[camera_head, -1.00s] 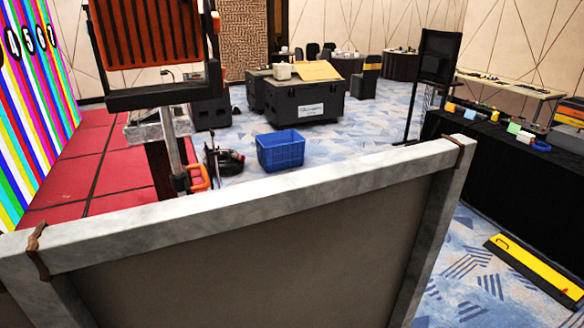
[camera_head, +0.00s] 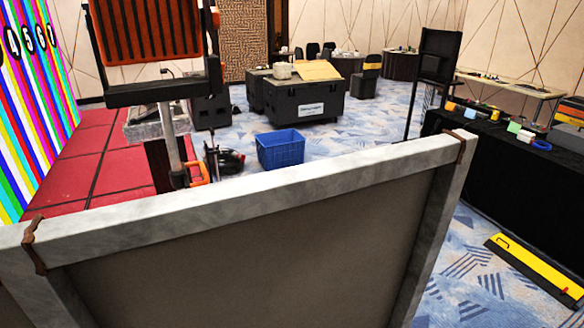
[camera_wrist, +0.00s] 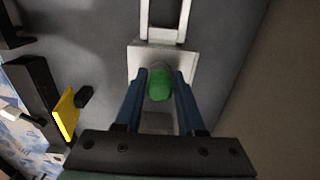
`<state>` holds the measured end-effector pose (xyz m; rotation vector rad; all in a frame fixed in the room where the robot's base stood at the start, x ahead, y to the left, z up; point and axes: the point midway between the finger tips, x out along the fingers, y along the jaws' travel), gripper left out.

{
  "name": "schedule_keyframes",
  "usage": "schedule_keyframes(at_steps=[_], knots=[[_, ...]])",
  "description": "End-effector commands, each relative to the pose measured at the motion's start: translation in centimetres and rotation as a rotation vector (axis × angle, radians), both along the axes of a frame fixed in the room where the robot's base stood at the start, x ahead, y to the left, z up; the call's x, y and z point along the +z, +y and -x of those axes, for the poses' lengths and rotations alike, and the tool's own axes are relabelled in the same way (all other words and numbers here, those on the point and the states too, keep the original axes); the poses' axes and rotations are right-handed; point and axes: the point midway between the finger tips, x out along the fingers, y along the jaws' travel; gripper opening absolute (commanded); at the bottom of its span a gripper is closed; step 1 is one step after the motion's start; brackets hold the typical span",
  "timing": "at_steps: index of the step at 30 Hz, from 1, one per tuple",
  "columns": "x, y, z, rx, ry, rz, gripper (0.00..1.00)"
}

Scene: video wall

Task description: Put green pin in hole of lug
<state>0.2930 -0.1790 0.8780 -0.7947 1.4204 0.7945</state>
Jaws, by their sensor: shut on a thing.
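In the wrist view the green pin (camera_wrist: 159,84) sits between the two blue fingers of my gripper (camera_wrist: 159,90), which is shut on it. A pale grey square plate, seemingly the lug (camera_wrist: 137,60), lies right behind the pin, with a light U-shaped bar joined at its top. The pin is seen end-on and covers the plate's middle. Its hole cannot be made out, and I cannot tell whether the pin is in it. The head view shows neither gripper, pin nor lug.
A large grey framed panel (camera_head: 270,250) fills the front of the head view. Beyond it are a blue crate (camera_head: 281,150), black cases (camera_head: 304,101) and a black-draped table (camera_head: 500,175) at right. A yellow-and-black strip (camera_head: 535,270) lies on the floor. Blue carpet is clear in mid-room.

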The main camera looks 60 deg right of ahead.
Motion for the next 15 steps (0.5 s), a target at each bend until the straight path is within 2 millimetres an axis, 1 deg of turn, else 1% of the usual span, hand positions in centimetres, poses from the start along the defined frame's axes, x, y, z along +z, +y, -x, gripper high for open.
schedule_keyframes(at_steps=[4,12,13,15], knots=[[-0.45,-0.02,-0.03,0.0,-0.001,0.001,0.0],[-0.44,-0.02,-0.03,0.0,-0.001,0.001,0.0],[-0.44,-0.02,-0.03,0.0,-0.001,0.001,0.44],[-0.44,-0.02,-0.03,0.0,0.0,0.0,0.56]])
